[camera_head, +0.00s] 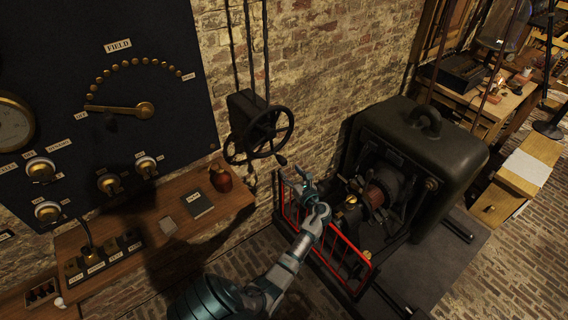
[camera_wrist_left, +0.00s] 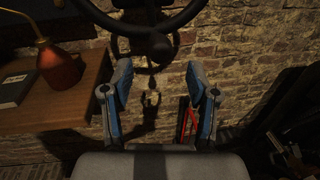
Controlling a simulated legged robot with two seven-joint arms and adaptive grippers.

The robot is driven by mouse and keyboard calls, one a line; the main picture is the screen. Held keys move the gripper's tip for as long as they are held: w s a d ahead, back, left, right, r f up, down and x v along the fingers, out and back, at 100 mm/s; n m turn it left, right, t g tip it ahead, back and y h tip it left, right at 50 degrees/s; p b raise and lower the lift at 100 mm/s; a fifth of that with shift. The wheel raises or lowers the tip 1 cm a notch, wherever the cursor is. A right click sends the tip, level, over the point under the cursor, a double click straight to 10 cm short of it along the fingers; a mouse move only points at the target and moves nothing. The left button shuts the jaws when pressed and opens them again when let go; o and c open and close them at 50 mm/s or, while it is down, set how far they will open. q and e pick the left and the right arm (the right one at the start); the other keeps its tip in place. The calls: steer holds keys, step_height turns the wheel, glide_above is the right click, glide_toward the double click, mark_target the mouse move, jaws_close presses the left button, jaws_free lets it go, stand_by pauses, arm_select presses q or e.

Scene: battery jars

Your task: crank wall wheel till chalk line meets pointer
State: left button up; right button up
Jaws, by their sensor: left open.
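The wheel rim also crosses the top of the left wrist view (camera_wrist_left: 185,22). I cannot make out a chalk line or pointer. My left gripper (camera_head: 294,178) is just below and right of the knob, open and empty. In the left wrist view its blue-padded fingers (camera_wrist_left: 162,80) stand wide apart, with a dark knob-like part beyond and above the gap. My right gripper is not shown.
A wooden shelf (camera_head: 150,236) with a copper can (camera_head: 221,179) and a dark book (camera_head: 198,206) lies left of my arm. A red railing (camera_head: 345,262) and a large dark machine (camera_head: 425,150) are close on the right. A black switch panel (camera_head: 105,75) hangs at left.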

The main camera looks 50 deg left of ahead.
mark_target(284, 163)
arm_select(q)
steer(key=x, duration=0.5)
steer(key=shift+w+a, duration=0.1)
steer(key=shift+a, duration=0.3)
jaws_close()
